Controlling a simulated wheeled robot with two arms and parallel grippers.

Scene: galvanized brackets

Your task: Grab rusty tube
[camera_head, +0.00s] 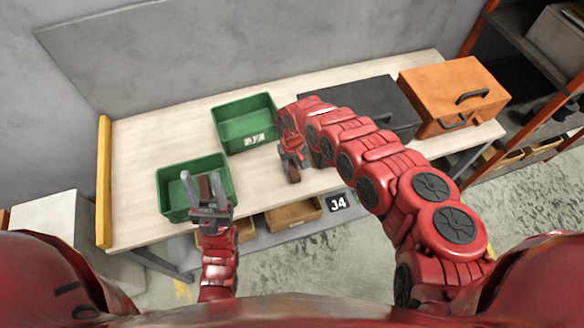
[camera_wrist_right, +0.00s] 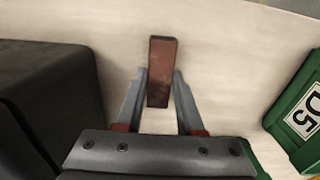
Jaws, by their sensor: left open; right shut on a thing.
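The rusty tube (camera_wrist_right: 163,52) is a short reddish-brown piece in the right wrist view, lying lengthwise between the two grey fingers. My right gripper (camera_wrist_right: 160,88) is shut on it, with the far end sticking out past the fingertips. I cannot tell whether the tube touches the table. In the head view my right gripper (camera_head: 292,174) is over the table, right of the green bins, and the tube is hard to make out there.
The nearer green bin (camera_head: 163,203) and a farther, labelled green bin (camera_head: 226,141) stand on the pale table (camera_head: 150,135). A black case (camera_head: 385,95) and an orange toolbox (camera_head: 445,85) are at right. Cardboard boxes (camera_head: 293,214) sit below. Bare table shows at the back left.

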